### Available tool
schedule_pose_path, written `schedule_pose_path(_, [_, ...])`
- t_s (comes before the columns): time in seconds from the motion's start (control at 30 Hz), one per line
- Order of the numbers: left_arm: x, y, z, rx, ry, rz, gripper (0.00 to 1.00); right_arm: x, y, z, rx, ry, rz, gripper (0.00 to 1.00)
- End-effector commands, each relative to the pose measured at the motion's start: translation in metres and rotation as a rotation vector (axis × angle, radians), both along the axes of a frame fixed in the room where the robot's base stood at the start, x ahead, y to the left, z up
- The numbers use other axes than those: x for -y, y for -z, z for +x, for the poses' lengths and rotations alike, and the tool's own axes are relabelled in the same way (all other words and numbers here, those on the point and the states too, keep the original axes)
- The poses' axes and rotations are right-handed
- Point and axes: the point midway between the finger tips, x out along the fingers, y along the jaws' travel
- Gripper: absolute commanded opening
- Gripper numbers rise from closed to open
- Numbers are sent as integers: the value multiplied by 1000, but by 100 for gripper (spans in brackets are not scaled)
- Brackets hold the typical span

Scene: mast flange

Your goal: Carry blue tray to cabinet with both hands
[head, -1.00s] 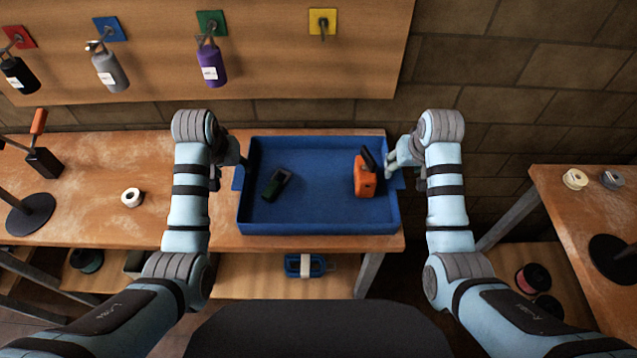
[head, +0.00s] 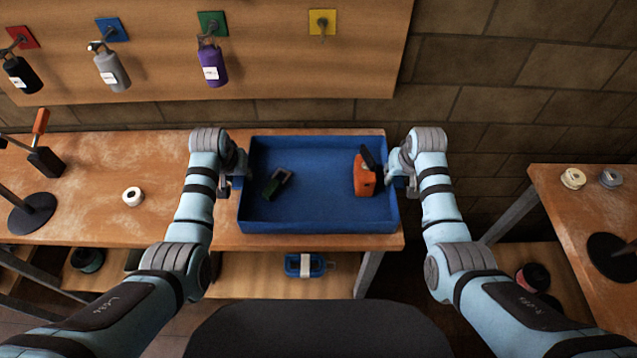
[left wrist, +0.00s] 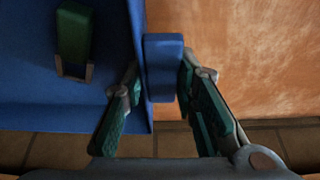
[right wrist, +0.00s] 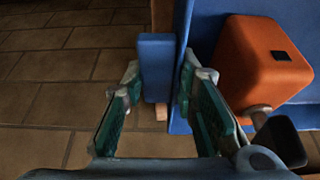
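The blue tray (head: 318,228) sits level on the wooden bench, with a block-shaped handle at each end. It holds a dark green item (head: 276,184) at left and an orange item (head: 364,177) with a dark part at right. My left gripper (head: 237,181) is open, its fingers on either side of the left handle (left wrist: 164,68), with a small gap on the tray side. My right gripper (head: 399,180) is open around the right handle (right wrist: 156,68), with a small gap on the tray side. No cabinet is recognisable.
The bench (head: 110,170) carries a white roll (head: 133,196) and a dark stand (head: 32,212) left of the tray. A panel with hanging bottles (head: 212,62) is behind. Another table (head: 565,215) stands at right, beyond a gap. A blue item (head: 305,265) lies on the lower shelf.

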Motion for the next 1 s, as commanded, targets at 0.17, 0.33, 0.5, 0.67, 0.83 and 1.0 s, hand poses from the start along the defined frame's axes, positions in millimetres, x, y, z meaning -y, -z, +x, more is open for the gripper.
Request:
schedule_pose_path(0.17, [0,0,0,0,1,0,0,0,0,0,0,0,-1,0])
schedule_pose_path(0.33, [0,0,0,0,1,1,0,0,0,0,0,0,-1,0])
schedule_pose_path(0.5, [0,-1,1,4,1,2,0,1,-1,1,4,0,-1,0])
schedule_pose_path(0.67, [0,-10,1,4,1,2,0,1,-10,1,4,0,-2,0])
schedule_pose_path(0.83, [0,-33,1,4,1,2,0,1,-33,1,4,0,-2,0])
schedule_pose_path(1.0, [-1,-52,1,4,1,2,0,1,-52,1,4,0,-2,0])
